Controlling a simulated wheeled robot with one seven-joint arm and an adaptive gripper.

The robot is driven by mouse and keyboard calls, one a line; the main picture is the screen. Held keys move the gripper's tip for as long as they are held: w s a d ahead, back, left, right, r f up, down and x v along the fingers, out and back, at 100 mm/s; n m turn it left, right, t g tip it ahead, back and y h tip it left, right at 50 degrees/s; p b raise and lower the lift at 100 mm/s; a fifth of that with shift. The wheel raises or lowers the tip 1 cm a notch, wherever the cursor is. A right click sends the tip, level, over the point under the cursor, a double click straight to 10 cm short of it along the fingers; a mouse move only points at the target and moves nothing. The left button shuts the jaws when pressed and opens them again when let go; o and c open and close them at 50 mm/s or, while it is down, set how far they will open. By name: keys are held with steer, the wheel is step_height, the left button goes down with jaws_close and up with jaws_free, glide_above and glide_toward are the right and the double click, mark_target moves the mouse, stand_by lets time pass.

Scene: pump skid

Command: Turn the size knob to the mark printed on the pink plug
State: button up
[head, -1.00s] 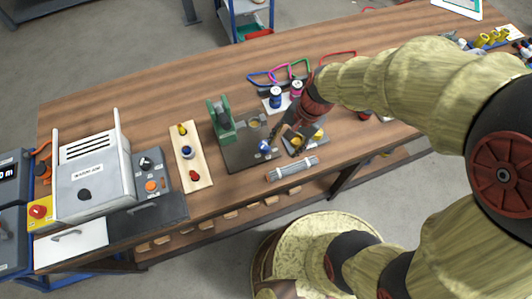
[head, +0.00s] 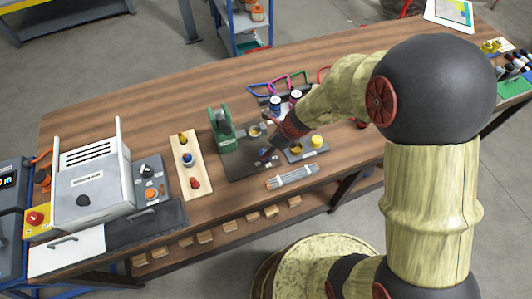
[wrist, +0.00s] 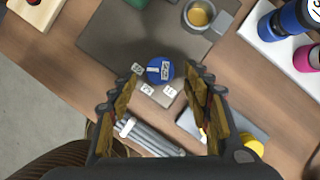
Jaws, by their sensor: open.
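The blue round size knob (wrist: 160,70) has a white label strip on top, and small white tags with print too small to read sit around its near side. It lies between and just beyond the fingertips of my gripper (wrist: 163,86), which is open and empty. In the head view my gripper (head: 272,148) is over the dark plate and largely hides the knob. The pink plug (wrist: 306,58) is at the right edge of the wrist view, beside a blue one; its printed mark is not readable.
A green press (head: 222,130) stands on the dark plate (head: 240,165) left of my gripper. A bundle of grey rods (head: 291,177) lies in front. A grey tray with a yellow piece (head: 317,141) is close on the right. A wooden board (head: 185,150) with coloured knobs is farther left.

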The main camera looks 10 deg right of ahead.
steer(key=shift+b+x, duration=0.6)
steer(key=shift+x, duration=1.25)
steer(key=shift+c, duration=0.4)
steer(key=c, duration=1.1)
